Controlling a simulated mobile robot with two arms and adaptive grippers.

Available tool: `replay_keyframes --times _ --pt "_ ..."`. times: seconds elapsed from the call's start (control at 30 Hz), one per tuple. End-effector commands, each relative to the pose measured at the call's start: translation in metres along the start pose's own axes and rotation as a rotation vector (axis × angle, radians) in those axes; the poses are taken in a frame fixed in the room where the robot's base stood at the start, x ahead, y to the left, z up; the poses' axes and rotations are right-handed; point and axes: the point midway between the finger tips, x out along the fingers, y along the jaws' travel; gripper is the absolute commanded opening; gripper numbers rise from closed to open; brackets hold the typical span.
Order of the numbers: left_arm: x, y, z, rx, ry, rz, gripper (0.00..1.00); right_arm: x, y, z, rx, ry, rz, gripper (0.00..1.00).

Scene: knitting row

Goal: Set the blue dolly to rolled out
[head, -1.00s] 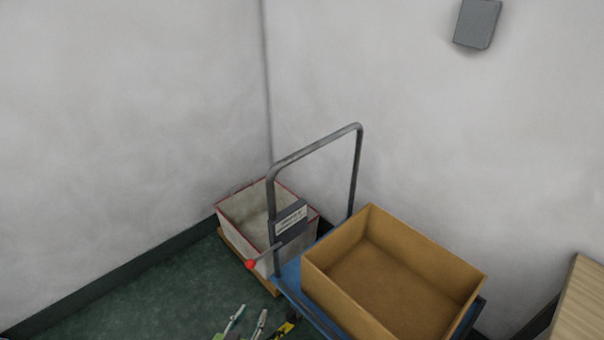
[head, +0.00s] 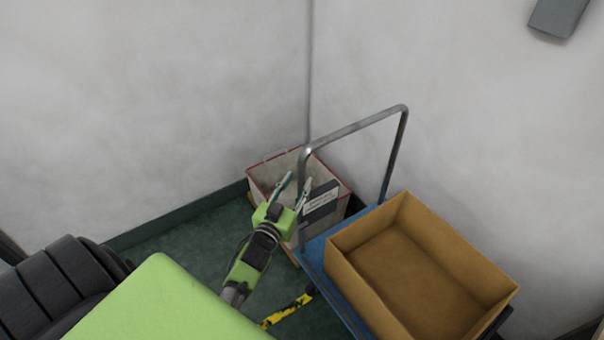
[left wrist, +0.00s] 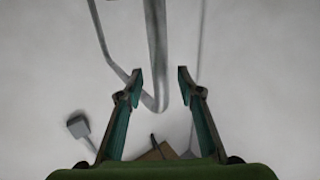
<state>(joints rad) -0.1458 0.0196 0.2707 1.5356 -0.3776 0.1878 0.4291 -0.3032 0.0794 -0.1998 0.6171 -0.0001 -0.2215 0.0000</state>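The blue dolly (head: 316,252) stands near the wall corner, with a grey tubular push handle (head: 355,127) rising from its far left end. A dark plate with a white label (head: 321,203) sits low on the handle. My left gripper (head: 298,182) is open beside the handle's left upright. In the left wrist view a grey handle tube (left wrist: 157,45) runs down between the open fingers of the left gripper (left wrist: 161,72), with no clear contact. The red knob seen earlier by the plate is hidden. My right gripper is not in view.
An open cardboard box (head: 425,265) sits on the dolly deck. A pale bin with a red rim (head: 275,172) stands behind the handle by the corner. Yellow-black tape (head: 288,312) marks the green floor. Walls close off the back; some floor is free at left.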

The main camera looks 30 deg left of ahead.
Motion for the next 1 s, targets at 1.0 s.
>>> replay_keyframes --times 1.0 --pt "0.036 -0.001 0.0 0.0 -0.001 0.0 0.0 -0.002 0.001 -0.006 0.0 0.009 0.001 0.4"
